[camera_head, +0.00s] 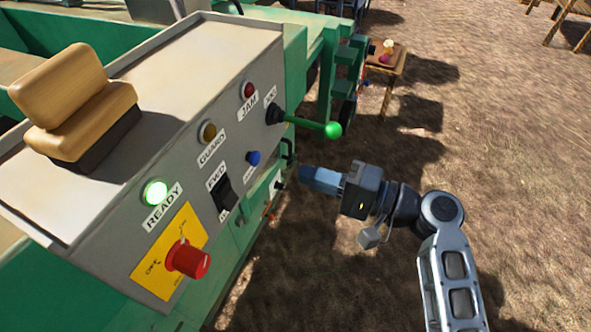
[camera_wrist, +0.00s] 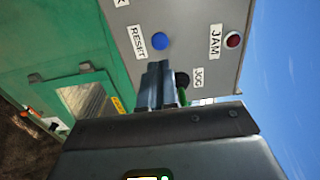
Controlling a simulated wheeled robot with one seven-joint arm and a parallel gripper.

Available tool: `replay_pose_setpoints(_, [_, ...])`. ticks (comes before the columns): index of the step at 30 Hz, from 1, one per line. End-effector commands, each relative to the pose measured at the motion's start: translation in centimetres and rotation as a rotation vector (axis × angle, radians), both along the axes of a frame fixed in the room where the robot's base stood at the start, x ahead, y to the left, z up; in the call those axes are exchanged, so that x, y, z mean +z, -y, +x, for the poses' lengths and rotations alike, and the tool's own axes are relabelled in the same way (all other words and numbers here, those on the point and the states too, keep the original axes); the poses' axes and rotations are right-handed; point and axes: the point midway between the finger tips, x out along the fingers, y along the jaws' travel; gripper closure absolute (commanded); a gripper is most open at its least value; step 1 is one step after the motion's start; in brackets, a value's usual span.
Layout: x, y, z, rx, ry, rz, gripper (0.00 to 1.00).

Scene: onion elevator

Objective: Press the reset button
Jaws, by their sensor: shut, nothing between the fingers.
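The reset button is a small blue knob (camera_head: 253,158) on the grey control panel, right of the black FWD switch. In the wrist view the blue button (camera_wrist: 160,41) sits beside a white RESET label (camera_wrist: 138,41). My gripper (camera_head: 305,174) is shut and empty, to the right of the button in the head view, with its fingers pointing left toward the panel. In the wrist view the closed fingertips (camera_wrist: 158,66) appear just below the button. A gap shows between fingertips and panel in the head view; contact with the button is not seen.
A green-knobbed JOG lever (camera_head: 331,130) sticks out from the panel above my gripper. A red rotary knob (camera_head: 188,260), a lit green READY lamp (camera_head: 155,193), the black switch (camera_head: 224,193) and a red JAM lamp (camera_head: 248,90) share the panel. Open ground lies right.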

Motion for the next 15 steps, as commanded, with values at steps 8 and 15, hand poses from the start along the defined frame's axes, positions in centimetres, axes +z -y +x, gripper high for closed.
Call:
replay_pose_setpoints(8, [-0.1, 4.0, -1.4, -0.002, 0.000, 0.001, 1.00])
replay_pose_setpoints(15, [0.0, 5.1, -1.8, -0.001, 0.000, 0.001, 1.00])
